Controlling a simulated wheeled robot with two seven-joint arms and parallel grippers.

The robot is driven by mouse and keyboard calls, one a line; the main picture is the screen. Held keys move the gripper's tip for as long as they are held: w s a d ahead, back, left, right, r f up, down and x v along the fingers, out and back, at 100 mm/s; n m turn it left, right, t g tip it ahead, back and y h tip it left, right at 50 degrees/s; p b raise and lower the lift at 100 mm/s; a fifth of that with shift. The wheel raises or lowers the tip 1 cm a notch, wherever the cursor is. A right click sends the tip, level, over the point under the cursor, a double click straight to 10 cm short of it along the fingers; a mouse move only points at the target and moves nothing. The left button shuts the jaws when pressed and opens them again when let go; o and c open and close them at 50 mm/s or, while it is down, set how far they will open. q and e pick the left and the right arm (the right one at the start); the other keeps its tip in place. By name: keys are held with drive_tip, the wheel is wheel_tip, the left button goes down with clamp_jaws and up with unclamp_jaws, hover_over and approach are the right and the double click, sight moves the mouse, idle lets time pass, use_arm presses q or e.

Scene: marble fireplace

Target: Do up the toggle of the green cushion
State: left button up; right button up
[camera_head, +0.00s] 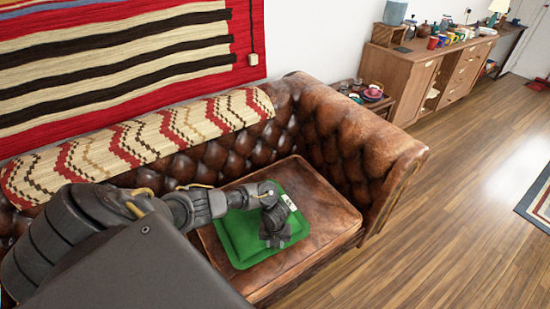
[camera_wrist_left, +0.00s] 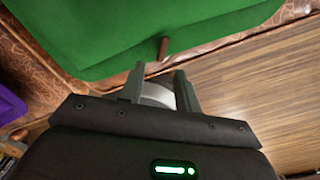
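The green cushion (camera_head: 240,240) lies on the brown leather sofa seat. My left gripper (camera_head: 275,240) is over its right part in the head view and hides some of it. In the left wrist view the cushion (camera_wrist_left: 150,25) fills the top. A small brown toggle (camera_wrist_left: 163,48) sticks out at the cushion's edge, just beyond the fingertips of my left gripper (camera_wrist_left: 161,76). The fingers stand apart, and the toggle is not between them. A pale grey rounded shape shows between the fingers; I cannot tell what it is. No loop can be made out. My right gripper is out of view.
The sofa's seat (camera_head: 325,215) has bare leather right of the cushion, and its tufted armrest (camera_head: 350,135) rises behind. A patterned throw (camera_head: 140,140) covers the backrest. A purple thing (camera_wrist_left: 10,105) shows at the left wrist view's edge. Wooden floor (camera_head: 440,210) lies clear at right.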

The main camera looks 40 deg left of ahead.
sight(275, 249)
use_arm(q)
drive_tip(key=shift+f+b, duration=0.35)
drive_tip(key=shift+f, duration=1.7)
drive_tip(key=shift+c, duration=0.3)
clamp_jaws()
